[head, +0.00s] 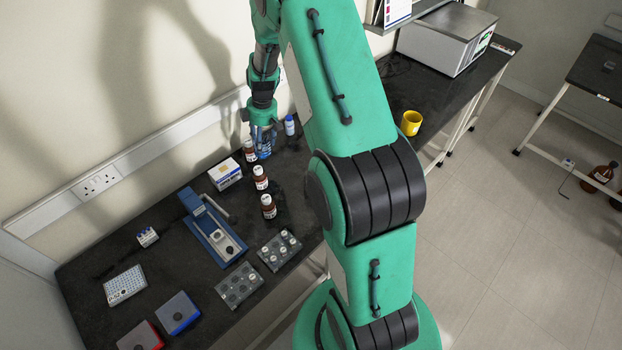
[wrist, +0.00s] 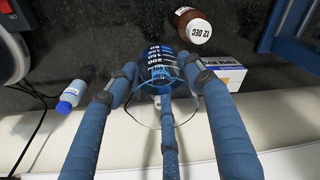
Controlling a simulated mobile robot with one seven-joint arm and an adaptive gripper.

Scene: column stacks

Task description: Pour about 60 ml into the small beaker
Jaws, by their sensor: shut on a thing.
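My gripper (head: 263,136) is at the back of the dark bench, near the wall. In the wrist view its blue fingers (wrist: 160,92) are closed around a clear glass beaker (wrist: 164,112) with printed volume marks. The beaker's lower part looks dark blue; I cannot tell how much of that is liquid. In the head view the beaker (head: 264,153) shows as a blue patch below the fingers, partly hidden by them. I cannot tell whether it touches the bench. I cannot make out a second, small beaker in either view.
Brown bottles (head: 260,177) and a white box (head: 225,174) stand close beside the gripper. A small white bottle with a blue cap (head: 289,125) stands to its right. A blue device (head: 212,228) and vial racks (head: 279,250) are nearer. A yellow cup (head: 411,123) stands right of my arm.

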